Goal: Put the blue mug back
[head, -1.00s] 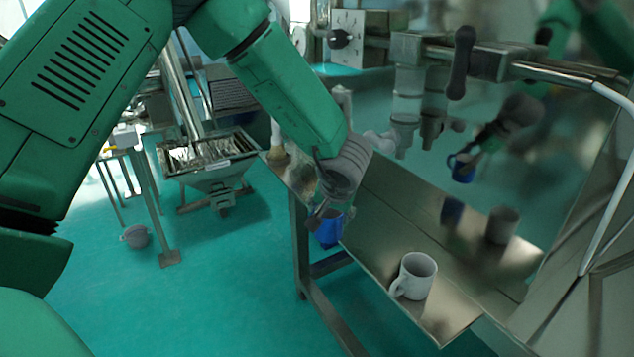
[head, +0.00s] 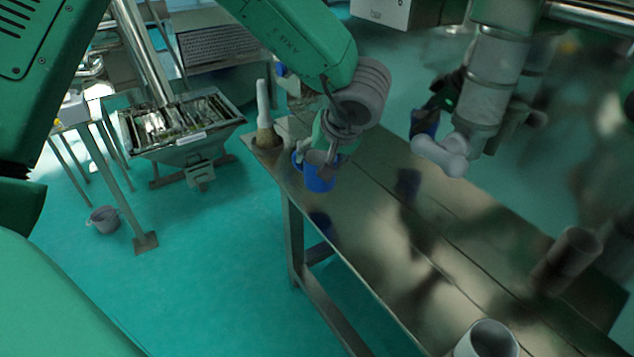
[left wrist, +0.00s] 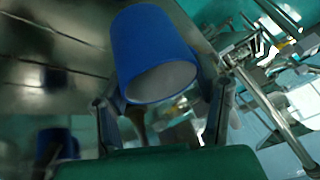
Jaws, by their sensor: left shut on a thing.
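The blue mug (head: 320,178) is held by my left gripper (head: 322,157) near the left edge of the metal table (head: 385,240). A blue reflection shows below it with a gap, so the mug appears to be above the surface. In the left wrist view, the mug (left wrist: 152,50) sits between the fingers of the left gripper (left wrist: 165,108), with its pale round end toward the camera. The gripper is shut on it; the exact finger contact is partly hidden. My right gripper is not in view.
A white mug (head: 488,342) stands at the near end of the table, cut by the frame. A white-handled brush (head: 264,125) stands at the far left corner. Pipes and a valve (head: 480,100) hang over the back. The middle tabletop is clear.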

